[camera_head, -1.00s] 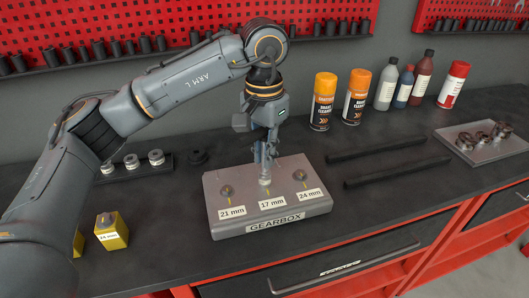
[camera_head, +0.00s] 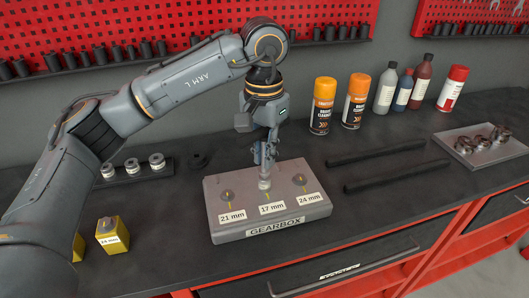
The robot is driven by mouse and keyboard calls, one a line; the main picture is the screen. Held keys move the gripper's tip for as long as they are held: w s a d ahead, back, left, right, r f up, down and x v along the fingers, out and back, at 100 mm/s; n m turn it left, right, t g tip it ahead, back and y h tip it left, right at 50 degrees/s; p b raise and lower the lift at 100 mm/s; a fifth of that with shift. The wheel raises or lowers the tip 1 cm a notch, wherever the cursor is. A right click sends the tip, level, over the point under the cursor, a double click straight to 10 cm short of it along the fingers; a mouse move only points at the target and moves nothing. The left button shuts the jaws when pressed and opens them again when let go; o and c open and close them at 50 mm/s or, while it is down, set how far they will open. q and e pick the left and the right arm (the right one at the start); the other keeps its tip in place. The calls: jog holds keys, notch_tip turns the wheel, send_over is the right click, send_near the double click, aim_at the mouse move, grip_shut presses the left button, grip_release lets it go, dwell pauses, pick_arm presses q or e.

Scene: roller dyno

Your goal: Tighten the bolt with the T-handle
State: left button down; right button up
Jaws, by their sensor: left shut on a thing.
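The grey gearbox block (camera_head: 290,227) lies on the dark bench, with bolt positions labelled 21 mm, 17 mm and 24 mm. The 21 mm bolt (camera_head: 227,195) and the 24 mm bolt (camera_head: 299,180) show in the open. My left gripper (camera_head: 265,158) points straight down above the 17 mm position, shut on the T-handle. Only the T-handle's lower end (camera_head: 265,183) shows clearly, upright over the middle bolt and seemingly touching it. The gripper hides most of the handle, and the bolt under it is hidden. My right gripper is out of view.
Bottles and spray cans (camera_head: 354,100) stand at the back right. Two black bars (camera_head: 385,155) lie right of the gearbox. A metal tray (camera_head: 490,152) holds several rings. Sockets on a rail (camera_head: 134,171) and a yellow block (camera_head: 111,237) are at the left.

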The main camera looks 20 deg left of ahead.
aim_at(264, 131)
pick_arm(q)
jog(key=shift+r, duration=0.4)
jog(key=shift+r+p, duration=1.6)
jog(key=shift+r, duration=0.55)
